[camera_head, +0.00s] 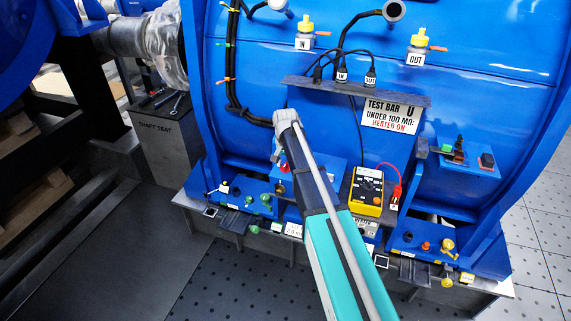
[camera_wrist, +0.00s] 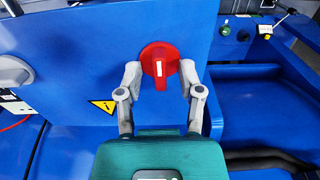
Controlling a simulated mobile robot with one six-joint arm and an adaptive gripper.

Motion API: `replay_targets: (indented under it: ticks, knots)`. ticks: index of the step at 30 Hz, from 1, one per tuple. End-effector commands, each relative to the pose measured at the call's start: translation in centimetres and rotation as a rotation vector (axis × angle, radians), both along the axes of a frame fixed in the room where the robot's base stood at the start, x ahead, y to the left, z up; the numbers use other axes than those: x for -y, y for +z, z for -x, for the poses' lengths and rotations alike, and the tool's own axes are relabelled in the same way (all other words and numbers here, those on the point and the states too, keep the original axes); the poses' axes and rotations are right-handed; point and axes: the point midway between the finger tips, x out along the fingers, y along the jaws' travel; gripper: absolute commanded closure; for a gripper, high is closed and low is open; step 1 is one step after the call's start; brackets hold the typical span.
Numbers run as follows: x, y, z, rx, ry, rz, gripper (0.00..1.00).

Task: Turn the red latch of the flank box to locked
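The red latch (camera_wrist: 160,62) is a round red knob with a raised grip bar on a blue face of the flank box (camera_wrist: 100,40). Its bar and white mark stand upright, the bar reaching downward. My gripper (camera_wrist: 160,78) is open, with one grey finger on each side of the latch. The fingertips look close to the bar, but I see gaps on both sides.
A yellow warning triangle (camera_wrist: 102,106) lies left of my fingers, and a grey round knob (camera_wrist: 14,72) is farther left. A yellow meter (camera_head: 367,190) with a red lead stands right of my arm. Several green and yellow fittings line the lower ledge.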

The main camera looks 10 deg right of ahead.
Motion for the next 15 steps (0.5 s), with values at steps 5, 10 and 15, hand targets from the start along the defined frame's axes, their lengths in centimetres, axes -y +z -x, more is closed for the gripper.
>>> replay_targets:
  ticks: [5,10,15]
  knots:
    - [0.0,0.0,-0.02,0.0,0.0,0.0,0.5]
    - [0.0,0.01,-0.02,0.0,0.005,0.0,0.5]
    - [0.0,0.01,-0.02,0.0,0.033,0.0,0.5]
